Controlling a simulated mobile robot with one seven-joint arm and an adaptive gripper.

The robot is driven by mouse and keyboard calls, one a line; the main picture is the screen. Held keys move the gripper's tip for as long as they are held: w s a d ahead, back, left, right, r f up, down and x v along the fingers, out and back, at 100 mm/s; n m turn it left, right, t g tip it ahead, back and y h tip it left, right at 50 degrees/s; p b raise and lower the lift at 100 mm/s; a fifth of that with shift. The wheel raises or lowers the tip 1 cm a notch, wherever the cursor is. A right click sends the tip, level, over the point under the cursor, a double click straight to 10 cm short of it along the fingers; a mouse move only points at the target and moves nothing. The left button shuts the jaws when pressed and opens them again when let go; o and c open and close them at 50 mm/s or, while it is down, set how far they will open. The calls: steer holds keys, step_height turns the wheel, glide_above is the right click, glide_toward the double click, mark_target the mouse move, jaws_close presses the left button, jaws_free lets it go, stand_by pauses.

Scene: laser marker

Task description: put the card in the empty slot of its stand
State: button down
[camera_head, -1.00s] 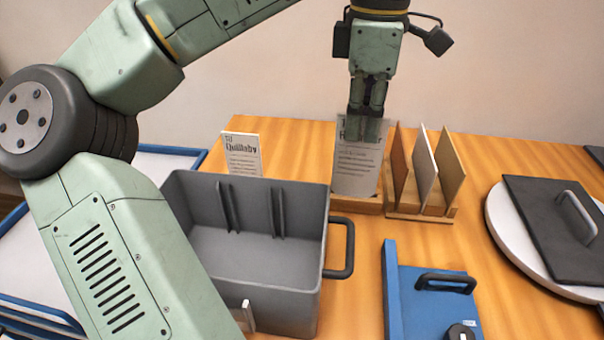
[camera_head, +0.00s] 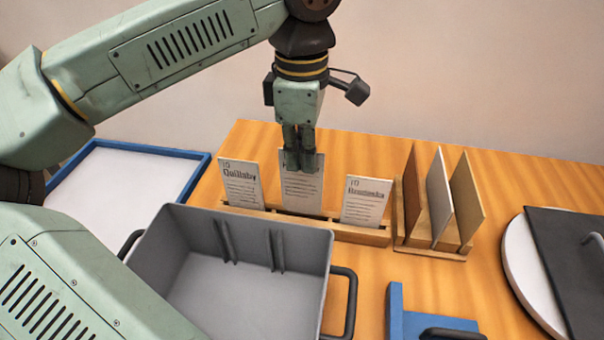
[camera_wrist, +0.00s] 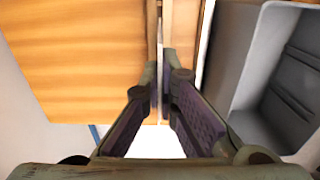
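The pale printed card (camera_head: 302,192) is upright in my gripper (camera_head: 300,168), which is shut on its upper part. It is at the middle of the long wooden stand (camera_head: 350,234), between the "Quillaby" card (camera_head: 241,186) on the left and another printed card (camera_head: 366,200) on the right. Its lower edge meets the stand's front rail in the head view, and its top is higher than its neighbours'. I cannot tell whether it is seated in the slot. In the wrist view the fingers (camera_wrist: 166,85) close on a thin edge-on card.
A grey bin (camera_head: 250,300) stands in front of the stand. A wooden rack (camera_head: 425,250) with upright panels is close to its right. A blue fixture (camera_head: 395,312), a round white plate with a dark panel (camera_head: 565,265) and a blue-edged tray (camera_head: 197,172) are around.

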step_height(320, 180, down, 4)
steer(key=shift+w+r+b, duration=0.1)
steer(key=shift+r+b, duration=0.1)
steer(key=shift+b, duration=0.65)
steer(key=shift+f, duration=0.2)
steer(key=c, duration=1.8)
jaws_free()
steer(key=shift+r, duration=0.1)
steer(key=shift+r, duration=0.1)
step_height(320, 180, up, 12)
steer(key=p, duration=0.3)
